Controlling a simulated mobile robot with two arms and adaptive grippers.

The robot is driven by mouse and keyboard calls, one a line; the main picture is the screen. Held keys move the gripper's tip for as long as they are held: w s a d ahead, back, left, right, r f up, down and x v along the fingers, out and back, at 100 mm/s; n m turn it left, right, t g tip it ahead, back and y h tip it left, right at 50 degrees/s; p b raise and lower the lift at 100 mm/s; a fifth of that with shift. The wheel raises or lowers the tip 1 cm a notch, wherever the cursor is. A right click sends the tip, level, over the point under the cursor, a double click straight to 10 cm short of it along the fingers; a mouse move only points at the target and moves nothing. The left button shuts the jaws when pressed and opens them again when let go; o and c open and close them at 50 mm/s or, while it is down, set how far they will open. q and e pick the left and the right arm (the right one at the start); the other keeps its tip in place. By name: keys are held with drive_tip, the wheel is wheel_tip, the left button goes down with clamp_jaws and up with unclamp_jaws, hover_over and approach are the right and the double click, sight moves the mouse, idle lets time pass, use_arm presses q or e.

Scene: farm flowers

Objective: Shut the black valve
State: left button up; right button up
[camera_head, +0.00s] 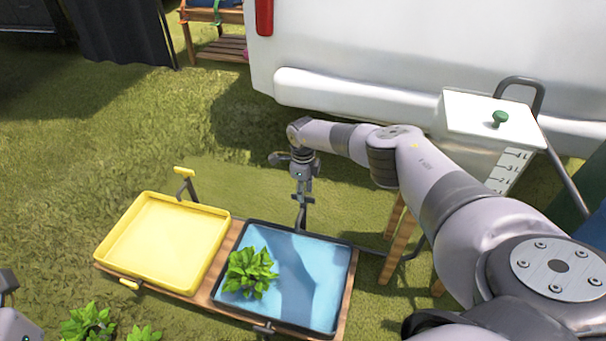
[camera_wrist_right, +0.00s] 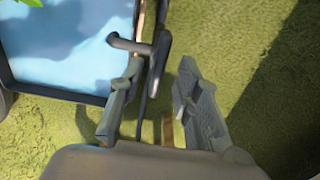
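The blue water tray (camera_head: 312,262) has a black rim and sits on the right of a wooden stand. A black valve (camera_head: 301,218) stands at its far edge, partly hidden behind my right gripper (camera_head: 303,197). In the right wrist view the valve's dark bar handle (camera_wrist_right: 128,45) and post show beside the tray. A second black valve (camera_head: 264,329) shows at the tray's near edge. My left gripper's fingers are not visible.
A yellow tray (camera_head: 165,245) with yellow valves (camera_head: 184,171) stands left of the blue one. A leafy plant (camera_head: 251,272) sits in the blue tray. A white tank (camera_head: 492,130) on wooden legs stands right, before a white vehicle (camera_head: 340,60). Grass is open at left.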

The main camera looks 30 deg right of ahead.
wheel_tip(320, 180, up, 10)
idle(0.4)
idle(0.3)
